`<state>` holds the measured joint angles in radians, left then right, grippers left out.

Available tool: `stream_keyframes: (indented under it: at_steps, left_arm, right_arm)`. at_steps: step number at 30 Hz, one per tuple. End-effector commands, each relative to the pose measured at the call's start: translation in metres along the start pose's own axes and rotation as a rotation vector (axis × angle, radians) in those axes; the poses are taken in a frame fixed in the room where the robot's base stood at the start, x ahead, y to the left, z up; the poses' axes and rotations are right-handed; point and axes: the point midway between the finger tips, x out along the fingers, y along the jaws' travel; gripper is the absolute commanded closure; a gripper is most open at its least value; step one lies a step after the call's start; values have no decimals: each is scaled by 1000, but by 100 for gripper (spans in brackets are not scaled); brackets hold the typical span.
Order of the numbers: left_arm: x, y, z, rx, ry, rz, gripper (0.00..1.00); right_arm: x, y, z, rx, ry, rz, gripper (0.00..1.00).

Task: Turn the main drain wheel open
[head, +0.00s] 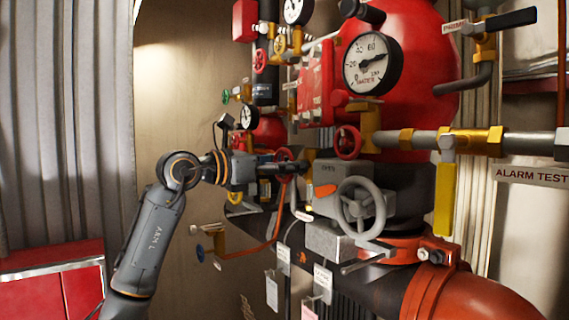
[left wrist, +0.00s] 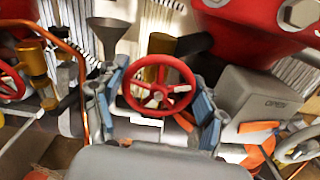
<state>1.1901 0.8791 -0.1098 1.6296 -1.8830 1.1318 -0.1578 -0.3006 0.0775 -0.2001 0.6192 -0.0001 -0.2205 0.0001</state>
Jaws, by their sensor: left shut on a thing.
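In the left wrist view, a red spoked handwheel (left wrist: 160,85) sits between the two fingers of my left gripper (left wrist: 160,100). The fingers are closed in on its left and right sides, and I take it as the main drain wheel, though no label on it is readable. In the head view, my left gripper (head: 292,167) reaches in from the left beside the large red valve body. My right gripper is not in view.
A grey box marked OPEN (left wrist: 265,102) with a grey handwheel (head: 360,208) stands just right of the gripper. Another red handwheel (head: 347,142) is above, under a large gauge (head: 372,64). A yellow lever (head: 446,200) hangs at right. An orange tube (head: 277,215) runs below the gripper.

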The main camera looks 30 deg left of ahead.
Motion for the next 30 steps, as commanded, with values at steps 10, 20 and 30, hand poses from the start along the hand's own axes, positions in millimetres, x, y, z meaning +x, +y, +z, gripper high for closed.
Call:
stream_keyframes:
  at_steps: [10,20,30]
  left_arm:
    - [0,2,-1,-288,3,2,61]
    - [0,3,-2,-602,3,1,61]
    - [0,4,-3,-927,3,0,61]
  right_arm:
    - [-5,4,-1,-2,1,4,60]
    - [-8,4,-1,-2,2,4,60]
    - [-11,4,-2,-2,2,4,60]
